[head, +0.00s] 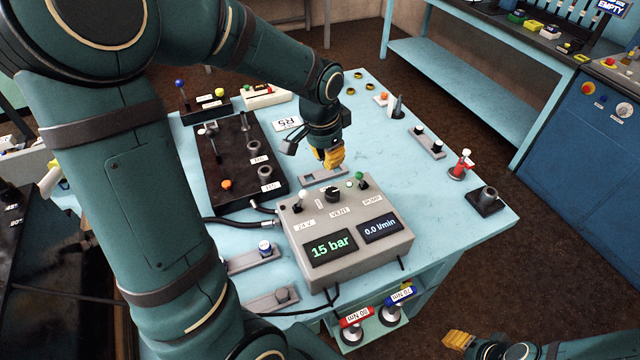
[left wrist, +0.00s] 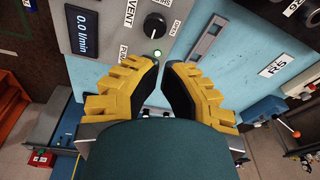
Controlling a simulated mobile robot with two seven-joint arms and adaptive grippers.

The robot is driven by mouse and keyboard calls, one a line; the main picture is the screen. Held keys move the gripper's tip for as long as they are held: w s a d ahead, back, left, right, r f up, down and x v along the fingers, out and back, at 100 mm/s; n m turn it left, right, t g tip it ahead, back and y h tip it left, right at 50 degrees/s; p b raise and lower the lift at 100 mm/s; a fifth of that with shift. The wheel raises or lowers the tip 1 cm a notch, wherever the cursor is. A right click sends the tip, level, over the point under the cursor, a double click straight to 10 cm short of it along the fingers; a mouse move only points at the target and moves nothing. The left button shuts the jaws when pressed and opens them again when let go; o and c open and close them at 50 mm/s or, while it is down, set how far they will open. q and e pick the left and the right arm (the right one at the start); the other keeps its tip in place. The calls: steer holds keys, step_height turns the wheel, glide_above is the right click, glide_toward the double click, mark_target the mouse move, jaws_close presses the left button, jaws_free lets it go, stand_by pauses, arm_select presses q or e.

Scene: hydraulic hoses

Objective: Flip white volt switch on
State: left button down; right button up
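The grey control box (head: 345,240) stands on the light blue table. Its white switch (head: 302,198) sticks up at the back left of the box top, by the "24 V" label. A black VENT knob (head: 332,194) and a green-tipped PUMP switch (head: 361,179) stand to its right. My left gripper (head: 331,160) is above the table behind the box, clear of the white switch. In the left wrist view its yellow fingers (left wrist: 161,66) show a narrow gap with nothing held. The white switch is outside that view. My right gripper (head: 459,340) is low at the bottom right, partly visible.
A black valve panel (head: 235,155) with levers lies left of the box, with hoses running between. Small grey fixtures sit left of the box and behind it. Red and blue torque tools (head: 355,320) stand in front.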

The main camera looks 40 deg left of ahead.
mark_target(331, 189)
arm_select(q)
steer(key=shift+f, duration=0.1)
steer(key=f, duration=0.3)
steer(key=w+f, duration=0.1)
steer(key=f, duration=0.2)
steer(key=f+b, duration=0.1)
steer(key=f, duration=0.3)
steer(key=shift+w, duration=0.25)
steer(key=s, duration=0.2)
steer(key=s+r, duration=0.1)
steer(key=shift+a, duration=0.4)
steer(key=shift+s+a+p, duration=0.1)
steer(key=shift+s+p, duration=0.15)
steer(key=shift+p, duration=0.05)
steer(key=shift+w, duration=0.1)
